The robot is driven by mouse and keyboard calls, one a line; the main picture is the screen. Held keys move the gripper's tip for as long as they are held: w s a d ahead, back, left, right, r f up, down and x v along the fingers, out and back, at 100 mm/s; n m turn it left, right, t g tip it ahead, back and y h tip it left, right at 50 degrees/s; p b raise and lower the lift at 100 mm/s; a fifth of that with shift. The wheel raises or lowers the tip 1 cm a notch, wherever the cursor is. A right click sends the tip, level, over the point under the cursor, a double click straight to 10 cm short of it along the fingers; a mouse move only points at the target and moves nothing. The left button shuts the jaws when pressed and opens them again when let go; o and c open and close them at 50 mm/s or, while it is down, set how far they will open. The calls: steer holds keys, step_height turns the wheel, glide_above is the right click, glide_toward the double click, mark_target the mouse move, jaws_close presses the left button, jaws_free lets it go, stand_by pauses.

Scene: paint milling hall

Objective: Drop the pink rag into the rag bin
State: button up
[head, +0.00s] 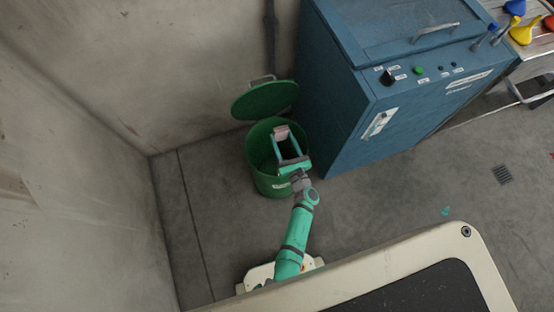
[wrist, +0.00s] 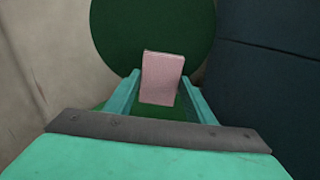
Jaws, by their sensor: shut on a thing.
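The pink rag (wrist: 161,78) is between the two fingers of my gripper (wrist: 160,93) in the wrist view. It also shows as a small pink patch (head: 281,132) in the head view. My gripper (head: 281,136) is shut on the rag and sits over the mouth of the green rag bin (head: 270,187). The bin's round lid (head: 262,100) is open and tilted back behind the rag, and it also shows in the wrist view (wrist: 115,35). My gripper hides part of the bin's mouth and inside.
A blue cabinet (head: 345,130) with knobs and a handle stands close on the bin's right. Concrete walls (head: 160,60) are behind and to the left. Grey floor (head: 400,190) lies open to the right. A metal table (head: 535,65) with coloured items is at the far right.

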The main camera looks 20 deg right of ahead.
mark_target(281, 139)
steer(key=shift+f, duration=1.45)
steer(key=o, duration=1)
steer(key=s, duration=1)
steer(key=shift+s+d, duration=0.15)
steer(key=shift+s, duration=0.25)
